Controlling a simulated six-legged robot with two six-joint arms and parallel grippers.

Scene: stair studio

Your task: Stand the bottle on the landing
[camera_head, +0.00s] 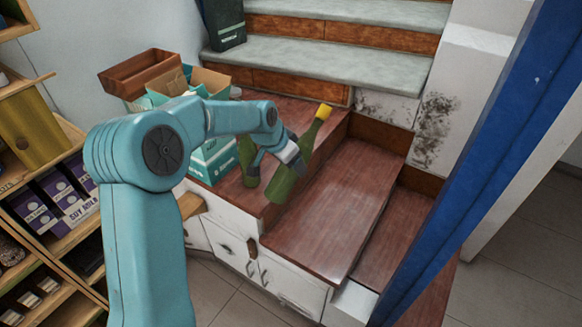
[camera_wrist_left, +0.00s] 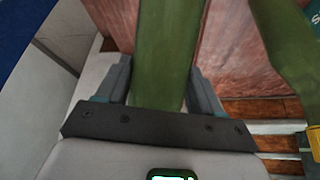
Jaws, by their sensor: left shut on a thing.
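A green bottle (camera_head: 309,139) with a yellow cap is in my left gripper (camera_head: 284,160). It leans, its cap up and to the right, its lower end near the edge between the landing and the lower step. I cannot tell whether its base touches anything. In the left wrist view the held bottle (camera_wrist_left: 163,45) runs between the two fingers. The brown wooden landing (camera_head: 290,108) lies behind it. A second green bottle (camera_head: 248,158) stands on the landing, partly hidden by my arm; a green bottle (camera_wrist_left: 285,40) also shows at the right of the wrist view. My right gripper is not in view.
Cartons (camera_head: 212,158) and a wooden crate (camera_head: 143,73) crowd the landing's left side. Grey stairs (camera_head: 330,60) rise behind, with a dark bag (camera_head: 225,24) on them. Lower wooden steps (camera_head: 325,205) are bare. A blue post (camera_head: 480,150) crosses the right; shelves (camera_head: 45,200) stand left.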

